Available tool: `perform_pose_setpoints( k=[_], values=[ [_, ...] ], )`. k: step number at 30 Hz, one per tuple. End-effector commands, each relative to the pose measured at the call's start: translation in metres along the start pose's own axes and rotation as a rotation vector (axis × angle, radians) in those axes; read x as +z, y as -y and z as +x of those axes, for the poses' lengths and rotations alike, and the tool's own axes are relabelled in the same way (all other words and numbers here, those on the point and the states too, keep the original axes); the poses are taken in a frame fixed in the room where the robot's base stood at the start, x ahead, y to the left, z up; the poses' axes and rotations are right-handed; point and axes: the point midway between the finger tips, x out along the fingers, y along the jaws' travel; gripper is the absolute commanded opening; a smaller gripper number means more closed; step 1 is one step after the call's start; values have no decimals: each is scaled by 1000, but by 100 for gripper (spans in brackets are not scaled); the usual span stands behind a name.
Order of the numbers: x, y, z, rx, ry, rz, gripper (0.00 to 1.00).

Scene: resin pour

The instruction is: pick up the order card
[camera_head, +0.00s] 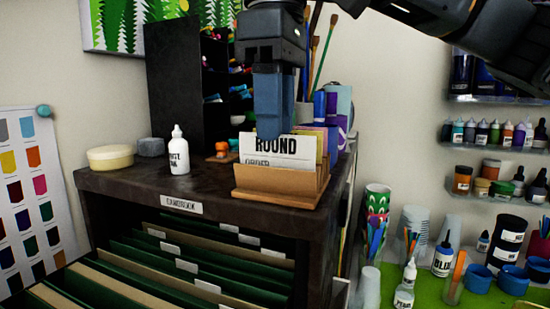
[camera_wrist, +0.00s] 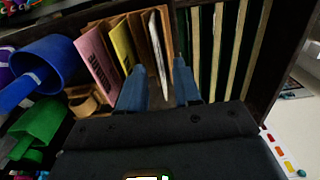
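The order card (camera_head: 277,150) is white with the bold word "ROUND". It stands upright in a wooden card holder (camera_head: 275,190) on the dark cabinet's top, with its lower part hidden by the holder's front. My gripper (camera_head: 272,132) points down at the card's top edge and hides a little of it. In the wrist view my gripper (camera_wrist: 158,66) has its two blue fingers apart. A white card edge (camera_wrist: 156,45), seemingly the order card, lies ahead between the fingers. I cannot tell whether a finger touches it. A yellow card (camera_wrist: 122,45) and a pink card (camera_wrist: 97,58) stand to its left.
A white bottle (camera_head: 179,155) and a round yellowish tin (camera_head: 110,157) stand left of the holder. Purple boxes and a cup of brushes (camera_head: 306,112) are close behind it. The open drawer of green files (camera_head: 190,255) lies below. Shelves of bottles are at right.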

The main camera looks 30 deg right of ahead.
Motion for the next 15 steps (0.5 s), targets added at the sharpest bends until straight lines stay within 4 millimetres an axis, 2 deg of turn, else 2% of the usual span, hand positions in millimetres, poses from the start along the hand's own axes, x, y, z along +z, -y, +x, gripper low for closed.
perform_pose_setpoints(
  k=[8,15],
  values=[
    [0,0,4,0,0,-1,33],
    [0,0,4,0,0,-1,10]
  ],
)
